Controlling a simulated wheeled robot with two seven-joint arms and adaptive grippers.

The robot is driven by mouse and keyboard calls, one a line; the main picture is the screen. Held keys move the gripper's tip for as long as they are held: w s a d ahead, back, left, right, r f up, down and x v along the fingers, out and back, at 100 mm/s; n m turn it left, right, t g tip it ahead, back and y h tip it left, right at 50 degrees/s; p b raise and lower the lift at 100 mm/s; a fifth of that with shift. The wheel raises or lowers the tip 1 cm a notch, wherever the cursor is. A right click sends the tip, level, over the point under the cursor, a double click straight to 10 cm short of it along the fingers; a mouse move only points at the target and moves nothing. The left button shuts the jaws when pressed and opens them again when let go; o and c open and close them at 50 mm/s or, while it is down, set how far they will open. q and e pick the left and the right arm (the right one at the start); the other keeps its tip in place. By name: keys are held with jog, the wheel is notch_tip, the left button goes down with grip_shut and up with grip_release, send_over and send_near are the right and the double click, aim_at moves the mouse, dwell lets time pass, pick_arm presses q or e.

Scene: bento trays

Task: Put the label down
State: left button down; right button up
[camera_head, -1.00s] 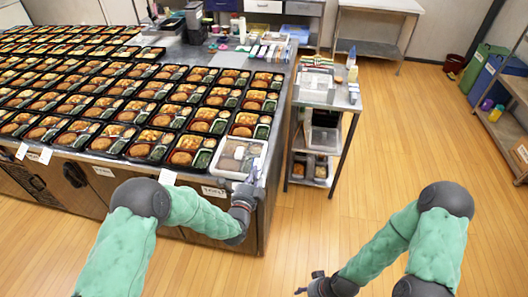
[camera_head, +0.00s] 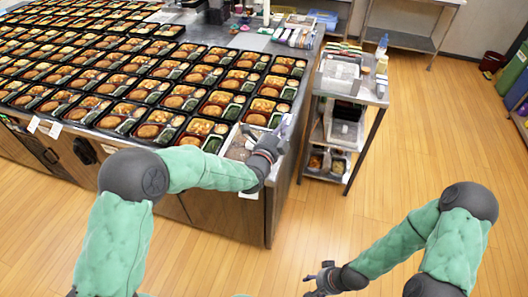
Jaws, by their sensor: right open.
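My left gripper (camera_head: 284,130) is over the right front corner of the counter, beside a pale, lidded-looking bento tray (camera_head: 237,146). The forearm and wrist hide part of that tray. The fingers are small and seen edge-on, so I cannot tell whether they are open or hold a label. White labels hang on the counter's front edge at the left (camera_head: 33,124) and below my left wrist (camera_head: 248,195). My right gripper (camera_head: 318,277) is open and empty, low over the floor at the bottom of the view.
Rows of filled black bento trays (camera_head: 150,88) cover most of the counter. A small metal cart (camera_head: 372,92) with containers and bottles stands to the right of the counter, across a narrow gap. Wooden floor (camera_head: 420,140) is clear at the right.

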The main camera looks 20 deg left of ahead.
pick_arm(q)
jog(key=s+a+f, duration=0.1)
jog(key=f, duration=0.1)
jog(key=s+a+f+b, duration=0.1)
jog(key=a+f, duration=0.1)
jog(key=a+f+b, duration=0.1)
jog(key=a+f, duration=0.1)
jog(key=shift+s+a, duration=0.1)
jog(key=shift+s, duration=0.3)
notch_tip(320, 180, down, 4)
jog(key=shift+a+r+b, duration=0.15)
jog(key=shift+b, duration=0.75)
jog(key=shift+r, duration=0.1)
jog(key=shift+s, duration=0.1)
jog(key=shift+f+b, duration=0.3)
jog(key=shift+f+b, duration=0.35)
jog(key=shift+b, duration=0.1)
jog(key=shift+s, duration=0.1)
